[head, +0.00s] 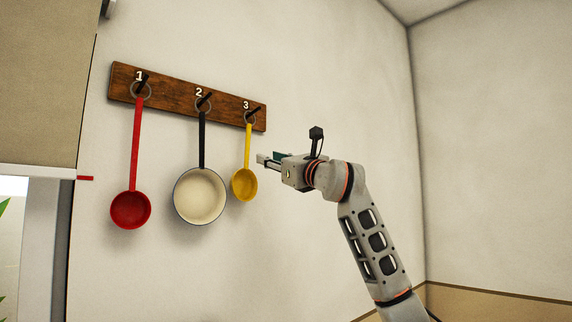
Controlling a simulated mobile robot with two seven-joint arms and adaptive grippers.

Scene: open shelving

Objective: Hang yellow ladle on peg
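A yellow ladle (244,182) hangs bowl down at peg 3 (253,111), the right peg of a dark wooden rack (172,92) on the wall. The ring at the top of its handle appears to be around the peg. My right gripper (262,159) is just to the right of the yellow handle, level with the top of the bowl, and seems apart from it. I see it from the side, and nothing shows in it; whether its fingers are apart is not clear. My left gripper is not in view.
A red ladle (130,210) hangs on peg 1 and a pan with a cream inside (199,196) hangs on peg 2, close to the yellow ladle. The wall (340,90) right of the rack is bare. A cabinet (45,80) stands at the left edge.

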